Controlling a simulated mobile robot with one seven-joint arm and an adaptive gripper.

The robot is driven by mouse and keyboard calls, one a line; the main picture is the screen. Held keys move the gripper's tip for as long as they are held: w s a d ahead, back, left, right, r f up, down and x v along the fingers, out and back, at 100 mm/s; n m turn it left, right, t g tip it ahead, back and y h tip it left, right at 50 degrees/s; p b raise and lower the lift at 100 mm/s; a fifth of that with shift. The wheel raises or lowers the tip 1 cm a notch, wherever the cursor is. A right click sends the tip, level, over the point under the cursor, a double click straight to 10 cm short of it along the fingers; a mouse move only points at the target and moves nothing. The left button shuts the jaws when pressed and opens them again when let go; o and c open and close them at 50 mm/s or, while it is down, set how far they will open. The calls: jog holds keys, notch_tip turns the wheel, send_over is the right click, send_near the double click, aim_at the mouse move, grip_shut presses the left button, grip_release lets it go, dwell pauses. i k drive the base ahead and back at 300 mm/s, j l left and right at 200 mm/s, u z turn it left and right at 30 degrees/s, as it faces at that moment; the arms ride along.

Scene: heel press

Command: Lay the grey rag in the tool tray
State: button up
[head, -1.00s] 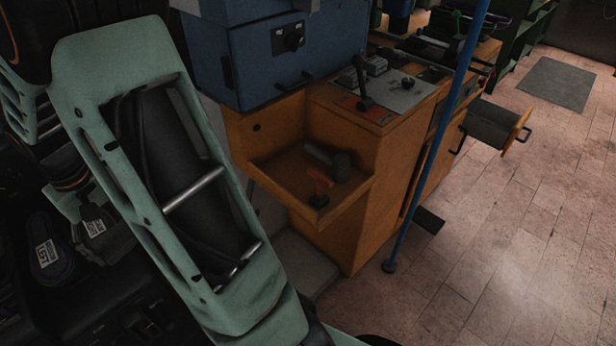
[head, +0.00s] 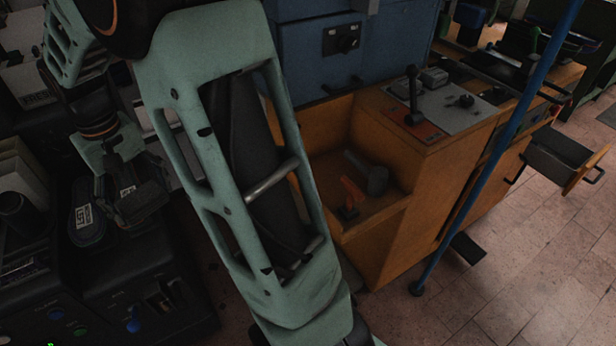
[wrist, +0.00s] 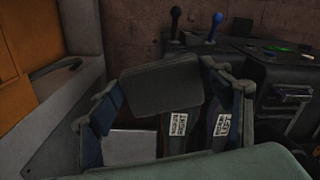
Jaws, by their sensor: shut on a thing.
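The tool tray (head: 376,226) is an orange wooden open box on the side of the orange bench in the head view. A dark hammer (head: 375,178) and a tool with an orange handle (head: 350,195) lie in it. My gripper (head: 130,200) is at the left of the head view, well away from the tray, with my forearm between them. In the wrist view my gripper (wrist: 165,105) appears shut on a dark grey flat piece, seemingly the grey rag (wrist: 160,88). The rag is hard to make out in the head view.
A blue machine (head: 340,60) stands above the tray. A blue pole (head: 490,150) rises at the bench's right, near an open drawer (head: 560,155). A dark machine (head: 140,300) with knobs lies below my gripper. Tiled floor is free at the right.

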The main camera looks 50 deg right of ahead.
aim_at(321, 180)
jog(key=k+l, duration=0.1)
jog(key=l, duration=0.25)
jog(key=k+l, duration=0.1)
jog(key=l, duration=0.2)
jog(key=k+l, duration=0.1)
jog(key=l, duration=0.25)
jog(key=k+l, duration=0.1)
jog(key=l, duration=0.25)
jog(key=z, duration=0.05)
